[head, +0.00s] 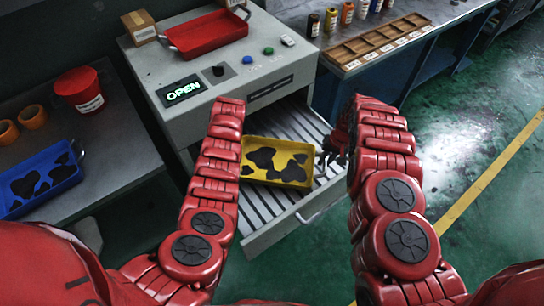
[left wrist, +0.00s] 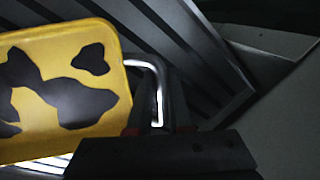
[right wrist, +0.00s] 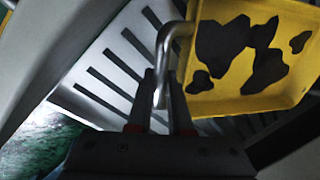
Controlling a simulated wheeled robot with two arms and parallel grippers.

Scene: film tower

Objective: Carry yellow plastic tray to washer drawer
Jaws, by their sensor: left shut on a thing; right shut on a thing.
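The yellow plastic tray (head: 276,162) with dark blotches is held level between my two arms, over the open slatted washer drawer (head: 290,215). I cannot tell whether it touches the slats. My right gripper (head: 328,158) is shut on the metal handle at the tray's right end. In the right wrist view the fingers (right wrist: 162,95) close around that handle, with the yellow tray (right wrist: 250,60) beyond. My left gripper (left wrist: 158,115) is shut on the other handle of the tray (left wrist: 60,90); in the head view my left arm hides it. The washer (head: 225,70) shows a lit OPEN sign.
A blue blotched tray (head: 40,183), a red bucket (head: 80,90) and orange cups stand on the left bench. A wooden rack (head: 380,42) and bottles stand on the right bench. Green floor is clear at right.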

